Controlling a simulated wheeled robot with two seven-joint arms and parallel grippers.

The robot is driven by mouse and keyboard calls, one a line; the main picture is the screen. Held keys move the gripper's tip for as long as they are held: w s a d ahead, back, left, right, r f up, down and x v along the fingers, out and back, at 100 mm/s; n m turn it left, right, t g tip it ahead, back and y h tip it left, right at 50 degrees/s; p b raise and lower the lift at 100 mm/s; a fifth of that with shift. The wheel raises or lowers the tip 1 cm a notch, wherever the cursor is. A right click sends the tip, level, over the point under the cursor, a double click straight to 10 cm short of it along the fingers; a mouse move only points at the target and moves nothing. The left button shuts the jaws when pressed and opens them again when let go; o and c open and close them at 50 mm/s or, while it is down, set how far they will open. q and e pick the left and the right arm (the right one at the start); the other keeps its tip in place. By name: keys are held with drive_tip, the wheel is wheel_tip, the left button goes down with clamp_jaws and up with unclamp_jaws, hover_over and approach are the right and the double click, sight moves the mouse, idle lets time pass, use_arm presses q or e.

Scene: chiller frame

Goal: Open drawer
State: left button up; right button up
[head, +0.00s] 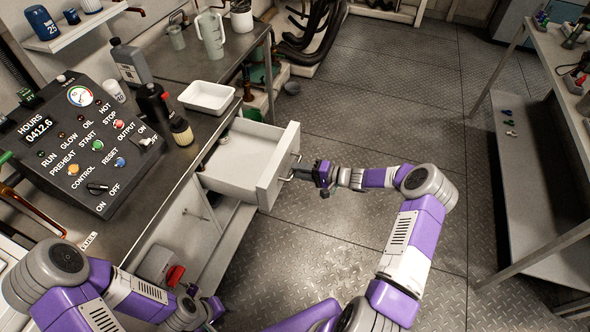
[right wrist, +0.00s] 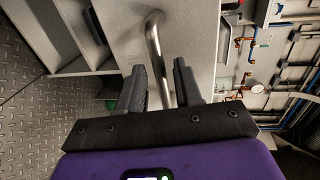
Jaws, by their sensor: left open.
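The white drawer (head: 245,165) under the metal workbench stands pulled out, and its inside shows, with a small item near the back. Its front panel carries a metal bar handle (head: 290,174). My right gripper (head: 312,174) is at this handle. In the right wrist view the curved handle (right wrist: 157,50) runs between the two fingers of the right gripper (right wrist: 160,88), which stand apart with narrow gaps beside the bar. My left gripper (head: 205,306) is low at the bottom left, beside the lower part of the bench, away from the drawer; it is open and empty.
A control panel (head: 85,140), a white tray (head: 207,97), dark bottles (head: 153,104) and a clear jug (head: 211,38) stand on the bench. A red-handled item (head: 174,275) is below. Metal shelving (head: 530,160) stands at right. The floor between is clear.

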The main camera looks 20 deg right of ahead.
drive_tip(key=v, duration=0.5)
drive_tip(key=shift+s+d+p, duration=0.1)
drive_tip(key=shift+p, duration=0.25)
